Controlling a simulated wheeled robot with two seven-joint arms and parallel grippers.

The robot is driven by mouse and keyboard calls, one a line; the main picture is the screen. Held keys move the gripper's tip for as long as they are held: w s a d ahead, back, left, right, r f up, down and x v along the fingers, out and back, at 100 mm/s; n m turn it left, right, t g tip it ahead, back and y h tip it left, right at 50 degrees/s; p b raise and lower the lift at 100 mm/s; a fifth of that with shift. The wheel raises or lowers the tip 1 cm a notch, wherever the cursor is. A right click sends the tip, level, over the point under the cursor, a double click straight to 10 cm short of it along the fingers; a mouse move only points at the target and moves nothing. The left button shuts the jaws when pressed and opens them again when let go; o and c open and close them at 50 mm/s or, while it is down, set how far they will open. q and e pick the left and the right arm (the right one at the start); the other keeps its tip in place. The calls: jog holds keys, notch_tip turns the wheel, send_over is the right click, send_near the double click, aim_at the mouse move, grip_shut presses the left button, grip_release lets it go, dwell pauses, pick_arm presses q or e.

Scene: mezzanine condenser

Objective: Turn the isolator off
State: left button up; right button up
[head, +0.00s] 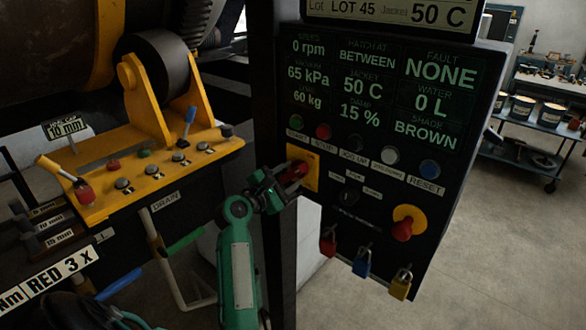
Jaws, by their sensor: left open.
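The isolator, a red rotary handle (293,170) on a yellow plate (311,182), is on the left edge of the black control panel (345,190). My left gripper (284,178) is open, with its fingertips right at the red handle from the left and below. The fingers hide part of the handle and plate, so I cannot tell whether they touch it. The handle's exact angle is hard to read. My right gripper is not in view.
A red mushroom button on a yellow plate (404,229) sits lower right on the panel. Red, blue and yellow padlocks (361,262) hang below. A dark post stands left of the panel. A yellow lever console (150,165) is at left.

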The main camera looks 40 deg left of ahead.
pick_arm(q)
jog(key=shift+w+d, duration=0.1)
jog(key=shift+w, duration=0.85)
grip_shut()
